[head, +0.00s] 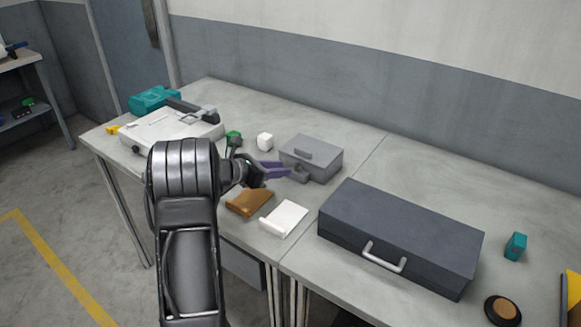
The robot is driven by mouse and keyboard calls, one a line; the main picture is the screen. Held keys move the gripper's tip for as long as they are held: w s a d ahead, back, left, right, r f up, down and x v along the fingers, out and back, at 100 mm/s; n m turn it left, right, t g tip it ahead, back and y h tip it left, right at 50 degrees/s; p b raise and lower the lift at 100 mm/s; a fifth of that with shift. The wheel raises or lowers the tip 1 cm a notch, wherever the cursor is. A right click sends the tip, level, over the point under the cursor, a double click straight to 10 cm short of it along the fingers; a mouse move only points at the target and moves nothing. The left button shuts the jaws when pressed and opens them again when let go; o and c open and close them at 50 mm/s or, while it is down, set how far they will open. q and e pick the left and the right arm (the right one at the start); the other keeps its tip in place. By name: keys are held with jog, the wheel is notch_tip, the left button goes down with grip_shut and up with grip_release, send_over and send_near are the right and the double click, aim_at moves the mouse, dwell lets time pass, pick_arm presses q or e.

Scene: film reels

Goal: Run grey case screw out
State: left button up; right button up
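A small grey case (321,162) with a handle on its lid stands shut on the table, right of the middle of the left tabletop. My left gripper (286,170) reaches in from the left, with its purple fingers at the case's left front side. A small rounded grey part (299,174) shows right at the fingertips. I cannot tell whether the fingers are closed on it, or whether it is the case's screw. My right gripper is not in view.
A large dark grey case (400,225) lies to the right. A brown piece (249,202) and a white piece (284,218) lie in front of the small case. A white block (265,141), a pale machine (165,128) and a teal case (153,98) stand farther left. The back right tabletop is clear.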

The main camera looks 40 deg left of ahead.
aim_at(298, 168)
pick_arm(q)
jog(key=shift+p+x, duration=0.35)
jog(key=shift+x, duration=2)
grip_shut()
